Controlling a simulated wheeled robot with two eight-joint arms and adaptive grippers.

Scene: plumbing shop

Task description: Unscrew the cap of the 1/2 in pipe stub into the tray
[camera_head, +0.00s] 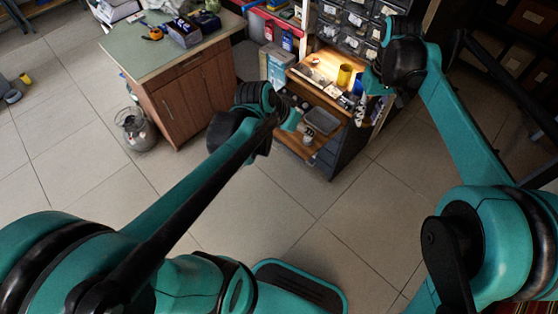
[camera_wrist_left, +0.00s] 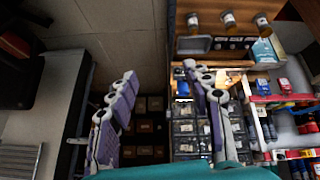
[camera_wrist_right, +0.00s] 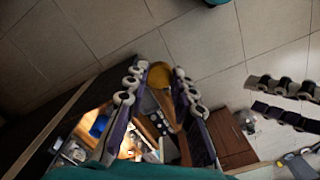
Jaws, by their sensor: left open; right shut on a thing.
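A yellow cylinder (camera_head: 345,75) shows at my right gripper (camera_head: 366,86). In the right wrist view the yellow cylinder (camera_wrist_right: 160,75) is between the fingertips of my right gripper (camera_wrist_right: 160,78), which is shut on it; I cannot tell whether it is a cap. My left gripper (camera_wrist_left: 165,82) is open and empty; in the head view it is near the tray (camera_head: 322,121). The grey tray (camera_wrist_left: 194,45) lies on a wooden board beside several short labelled stubs (camera_wrist_left: 228,19). The stub sizes are too small to read.
A wall of small parts drawers (camera_head: 355,20) stands behind the lit workbench (camera_head: 305,72). A green-topped cabinet (camera_head: 165,50) with tools on it is at the left, with a metal tank (camera_head: 134,130) on the floor before it.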

